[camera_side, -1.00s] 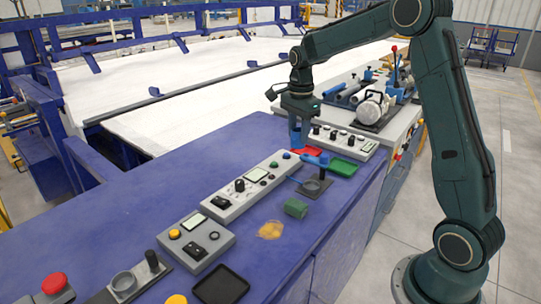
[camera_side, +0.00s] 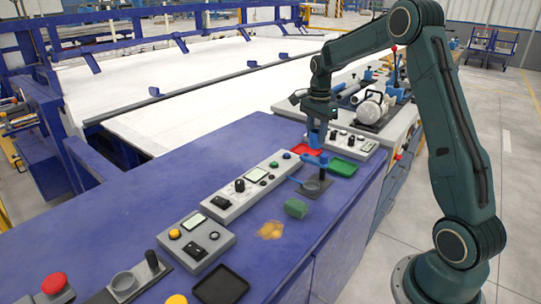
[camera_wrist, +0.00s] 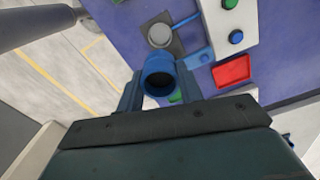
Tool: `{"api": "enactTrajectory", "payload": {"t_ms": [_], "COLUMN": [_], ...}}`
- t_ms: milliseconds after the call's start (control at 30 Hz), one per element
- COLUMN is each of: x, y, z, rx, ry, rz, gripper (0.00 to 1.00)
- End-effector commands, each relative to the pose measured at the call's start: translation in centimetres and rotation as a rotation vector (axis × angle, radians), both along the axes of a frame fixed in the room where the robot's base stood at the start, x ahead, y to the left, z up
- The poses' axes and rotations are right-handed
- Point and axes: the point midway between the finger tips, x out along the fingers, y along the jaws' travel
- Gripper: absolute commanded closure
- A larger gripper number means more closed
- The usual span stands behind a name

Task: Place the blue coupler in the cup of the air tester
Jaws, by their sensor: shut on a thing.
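My gripper (camera_side: 317,128) is shut on the blue coupler (camera_wrist: 158,77), a short blue tube between the two fingers in the wrist view. Its open end faces the wrist camera. In the side view the fingers largely hide it. A grey cup (camera_side: 312,184) stands on a dark base plate beside a blue lever; this looks like the air tester. The cup also shows in the wrist view (camera_wrist: 160,34), above the coupler in the picture. In the side view my gripper is above and behind the cup, with the coupler apart from it.
A red tray (camera_side: 306,150) and a green tray (camera_side: 343,167) lie near the cup. A green coupler (camera_side: 297,208) lies on the blue table in front of it, near a yellowish stain. Control boxes (camera_side: 245,187) line the left.

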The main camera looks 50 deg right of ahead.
Motion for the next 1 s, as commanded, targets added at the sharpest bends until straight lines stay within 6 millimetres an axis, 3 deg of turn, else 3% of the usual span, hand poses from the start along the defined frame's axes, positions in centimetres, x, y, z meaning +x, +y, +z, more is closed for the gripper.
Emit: {"api": "enactTrajectory", "payload": {"t_ms": [533,700,1000], "x": [0.0,0.0,0.0], "y": [0.1,0.0,0.0], "z": [-10.2,-11.9,-12.4], "rx": [0.002,0.001,0.001], "ry": [0.003,0.000,0.000], "rz": [-0.001,-0.001,-0.001], "gripper": [0.86,0.86,0.86]}}
